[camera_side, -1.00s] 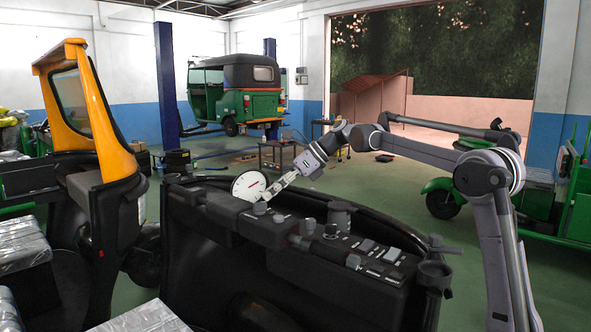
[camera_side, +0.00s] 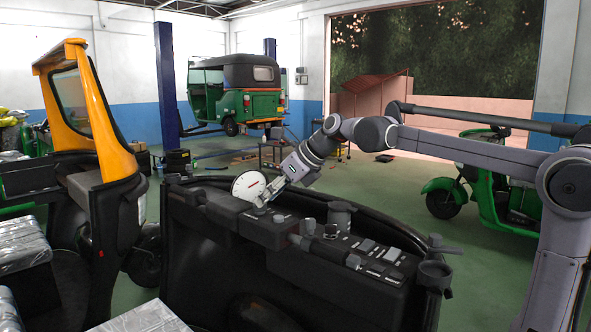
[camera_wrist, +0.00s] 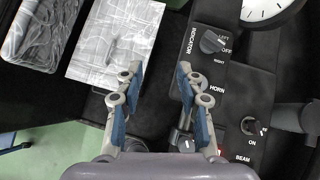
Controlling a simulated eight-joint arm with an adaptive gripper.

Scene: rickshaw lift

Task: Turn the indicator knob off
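The indicator knob (camera_wrist: 212,41) is a dark grey dial on the black dashboard panel (camera_wrist: 236,72). In the side view my gripper (camera_side: 266,197) is low over the dashboard by the white gauge, close to the small knobs.
The white round gauge (camera_side: 249,186) stands right beside my gripper. A second knob (camera_wrist: 252,126) sits lower right in the wrist view, near the HORN and BEAM labels. Silver wrapped packages (camera_wrist: 115,42) lie to the left. Stalks and switches line the dashboard.

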